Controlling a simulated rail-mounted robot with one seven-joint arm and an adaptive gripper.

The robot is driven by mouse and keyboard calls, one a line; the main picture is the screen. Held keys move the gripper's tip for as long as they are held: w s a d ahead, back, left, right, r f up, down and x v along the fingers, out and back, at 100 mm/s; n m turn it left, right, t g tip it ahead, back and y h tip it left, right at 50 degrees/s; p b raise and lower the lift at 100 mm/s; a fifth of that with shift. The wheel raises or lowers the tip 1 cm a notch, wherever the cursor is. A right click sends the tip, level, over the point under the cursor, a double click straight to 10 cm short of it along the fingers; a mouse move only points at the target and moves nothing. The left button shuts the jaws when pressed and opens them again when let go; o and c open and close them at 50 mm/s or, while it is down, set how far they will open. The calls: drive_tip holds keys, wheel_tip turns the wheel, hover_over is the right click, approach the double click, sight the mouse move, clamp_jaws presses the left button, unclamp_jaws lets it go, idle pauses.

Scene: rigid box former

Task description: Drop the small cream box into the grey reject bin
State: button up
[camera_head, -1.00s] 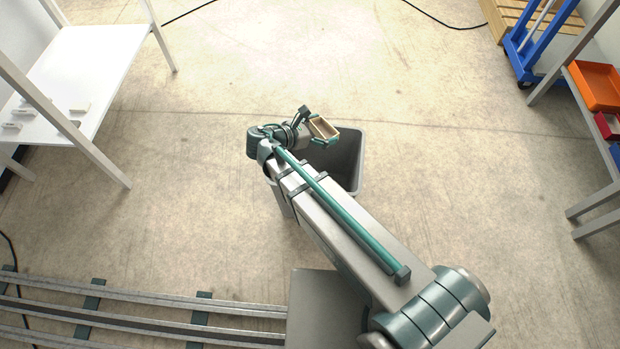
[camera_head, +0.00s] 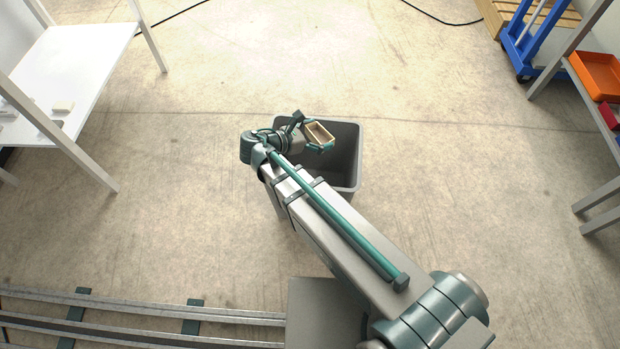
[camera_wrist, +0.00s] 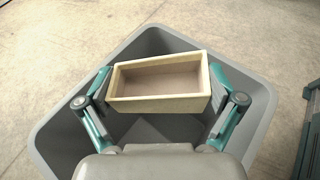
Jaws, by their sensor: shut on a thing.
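The small cream box (camera_head: 319,134) is an open-topped tray shape with a brown inside. My gripper (camera_head: 310,136) is shut on it. In the wrist view the box (camera_wrist: 160,104) sits between the two fingers of my gripper (camera_wrist: 160,90), one at each short end. The grey reject bin (camera_head: 352,170) stands on the floor, open at the top. Its rim also shows around the box in the wrist view (camera_wrist: 262,105). The box is over the bin's opening, within the rim's outline in the wrist view. My arm hides the bin's near left part.
A white table (camera_head: 75,50) with a few small pale blocks stands at the left. A shelf with an orange tray (camera_head: 598,75) and a red bin stands at the right, near a blue trolley (camera_head: 530,45). The floor around the bin is open.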

drive_tip(key=o, duration=0.7)
drive_tip(key=shift+c, duration=0.2)
drive_tip(key=shift+a, duration=0.1)
drive_tip(key=v, duration=1.2)
